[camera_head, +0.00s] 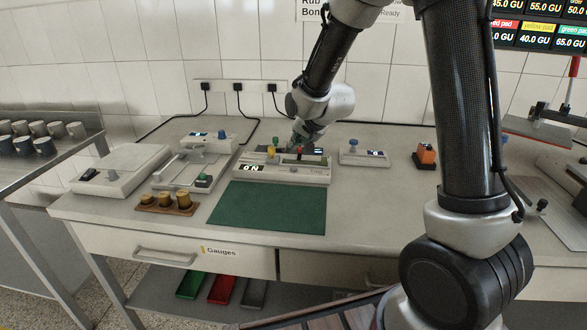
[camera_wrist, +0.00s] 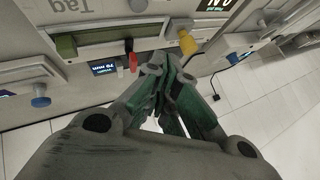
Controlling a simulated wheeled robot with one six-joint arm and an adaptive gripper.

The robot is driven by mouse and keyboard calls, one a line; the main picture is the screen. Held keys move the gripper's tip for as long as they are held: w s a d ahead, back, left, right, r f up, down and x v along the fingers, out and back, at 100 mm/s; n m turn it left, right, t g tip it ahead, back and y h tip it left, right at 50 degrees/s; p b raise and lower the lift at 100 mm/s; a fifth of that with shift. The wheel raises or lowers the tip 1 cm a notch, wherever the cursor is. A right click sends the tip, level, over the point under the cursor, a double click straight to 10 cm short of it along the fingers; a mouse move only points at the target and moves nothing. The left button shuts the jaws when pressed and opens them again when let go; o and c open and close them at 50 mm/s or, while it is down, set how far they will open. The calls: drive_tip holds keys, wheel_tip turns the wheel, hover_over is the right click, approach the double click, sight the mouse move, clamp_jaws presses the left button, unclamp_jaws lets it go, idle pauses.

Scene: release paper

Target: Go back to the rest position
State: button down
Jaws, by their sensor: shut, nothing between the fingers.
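My gripper (camera_head: 298,141) is over the back edge of a light grey instrument (camera_head: 310,173) with a "0 N" display, a red knob (camera_head: 300,149) and a yellow knob (camera_head: 273,142). In the wrist view my gripper (camera_wrist: 170,62) is shut and empty, its fingertips together close to the red knob (camera_wrist: 134,62) and the yellow knob (camera_wrist: 187,43). Whether the fingers touch either knob cannot be told. My arm reaches in from the right of the head view.
A green mat (camera_head: 268,207) lies in front of the instrument. Grey devices (camera_head: 120,168) and brass weights on a wooden block (camera_head: 166,210) stand left. A blue-knobbed box (camera_head: 364,158) and an orange item (camera_head: 426,154) stand right. Cables run along the wall.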

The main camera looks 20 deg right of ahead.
drive_tip(key=s+f+n+g, duration=0.1)
drive_tip(key=s, duration=0.1)
drive_tip(key=s+f+n+g, duration=0.1)
drive_tip(key=s+f, duration=0.1)
drive_tip(key=s+d+f+n+g, duration=0.1)
drive_tip(key=s, duration=0.1)
drive_tip(key=shift+f, duration=0.25)
drive_tip(key=s+d+r+n, duration=0.1)
drive_tip(key=s+d+r, duration=0.3)
drive_tip(key=s, duration=0.6)
drive_tip(key=s+d+r+n+g+h, duration=0.1)
drive_tip(key=s+d+r, duration=0.3)
drive_tip(key=s+r, duration=0.3)
drive_tip(key=s+d+r+n+h, duration=0.1)
drive_tip(key=s+d+r, duration=0.4)
drive_tip(key=s, duration=0.8)
drive_tip(key=shift+r+g, duration=0.3)
drive_tip(key=shift+r, duration=0.5)
